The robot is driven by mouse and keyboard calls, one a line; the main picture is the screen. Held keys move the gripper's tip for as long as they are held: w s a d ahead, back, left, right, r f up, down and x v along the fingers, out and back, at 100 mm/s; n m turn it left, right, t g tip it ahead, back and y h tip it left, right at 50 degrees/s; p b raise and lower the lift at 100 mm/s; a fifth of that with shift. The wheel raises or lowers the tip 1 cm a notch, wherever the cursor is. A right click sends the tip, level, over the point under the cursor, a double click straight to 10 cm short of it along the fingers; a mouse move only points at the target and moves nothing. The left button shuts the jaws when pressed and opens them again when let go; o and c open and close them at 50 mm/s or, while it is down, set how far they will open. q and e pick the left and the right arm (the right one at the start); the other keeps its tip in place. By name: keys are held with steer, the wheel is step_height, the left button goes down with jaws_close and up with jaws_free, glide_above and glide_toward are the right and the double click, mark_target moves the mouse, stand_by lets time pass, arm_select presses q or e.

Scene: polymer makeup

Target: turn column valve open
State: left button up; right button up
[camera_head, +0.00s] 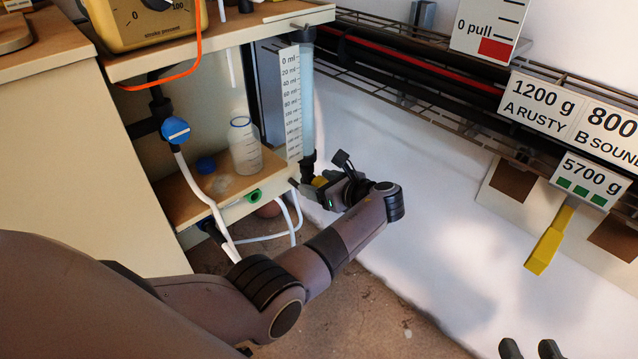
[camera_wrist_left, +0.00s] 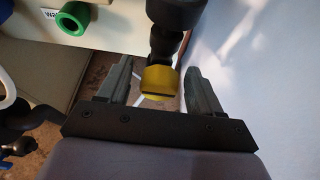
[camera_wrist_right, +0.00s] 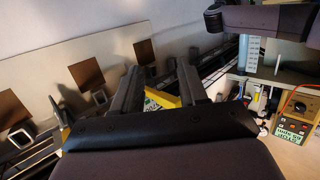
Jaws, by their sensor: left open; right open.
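The graduated column (camera_head: 307,90) stands upright beside its ml scale at the end of the bench. Its valve has a yellow handle, seen in the left wrist view (camera_wrist_left: 160,80) below a black fitting (camera_wrist_left: 168,42). My left gripper (camera_wrist_left: 158,72) is open, with one finger on each side of the yellow handle; gaps show on both sides. In the head view my left gripper (camera_head: 325,185) sits at the column's foot and mostly hides the handle. My right gripper (camera_head: 530,350) is open and empty at the bottom right; it also shows in the right wrist view (camera_wrist_right: 158,80).
A clear bottle (camera_head: 244,150) and a blue cap (camera_head: 206,165) stand on the lower shelf. A blue-handled valve (camera_head: 175,130) with white tubing is to the left. A green ring (camera_head: 254,196) is on the shelf front. A wire tray (camera_head: 420,80) and a yellow handle (camera_head: 548,242) are right.

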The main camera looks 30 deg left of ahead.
arm_select(q)
steer(key=shift+c, duration=0.3)
steer(key=c, duration=1)
steer(key=shift+r+p, duration=0.15)
steer(key=shift+p, duration=0.3)
steer(key=shift+r+n+t+p, duration=0.1)
steer(key=shift+n+t+p, duration=0.2)
steer(key=shift+p, duration=0.15)
steer(key=shift+a+n+p, duration=0.1)
steer(key=shift+n+p, duration=0.2)
steer(key=shift+p, duration=0.05)
steer(key=shift+s+n+t+h+p, duration=0.1)
steer(key=shift+n+t+h+p, duration=0.2)
steer(key=shift+n+t+p, duration=0.25)
steer(key=shift+f+n+t, duration=0.25)
steer(key=shift+n+t, duration=0.2)
steer(key=shift+n, duration=0.3)
arm_select(e)
steer(key=shift+w+a+f+m+g+y, duration=0.2)
steer(key=shift+a+m+g, duration=0.1)
steer(key=shift+a+g, duration=0.2)
steer(key=shift+w+a+f+m+g+y, duration=0.1)
steer(key=shift+w+a+m+g+y, duration=0.1)
steer(key=shift+a+m+g, duration=0.3)
steer(key=shift+a, duration=0.1)
